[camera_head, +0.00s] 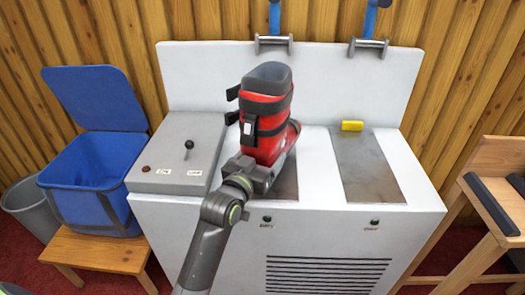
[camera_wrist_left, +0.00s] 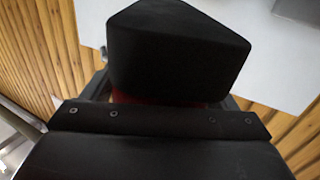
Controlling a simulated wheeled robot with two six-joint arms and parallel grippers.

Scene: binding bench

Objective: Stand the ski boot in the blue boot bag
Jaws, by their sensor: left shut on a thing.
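The red ski boot (camera_head: 268,132), with dark buckles and a grey liner, is upright with a slight lean above the white bench. My left gripper (camera_head: 260,172) is shut on it from the front, low on the boot; the fingertips are mostly hidden. In the left wrist view a dark part of the boot (camera_wrist_left: 178,50) fills the upper middle, close to the gripper. The blue boot bag (camera_head: 88,178) stands at the left with its flap up and its mouth open. The boot is to the right of the bag and apart from it. My right gripper is not in view.
The bag stands on a low wooden bench (camera_head: 95,250), beside a grey bin (camera_head: 28,208). A yellow block (camera_head: 352,125) sits by the right metal plate (camera_head: 367,170). A wooden chair (camera_head: 490,205) is at right.

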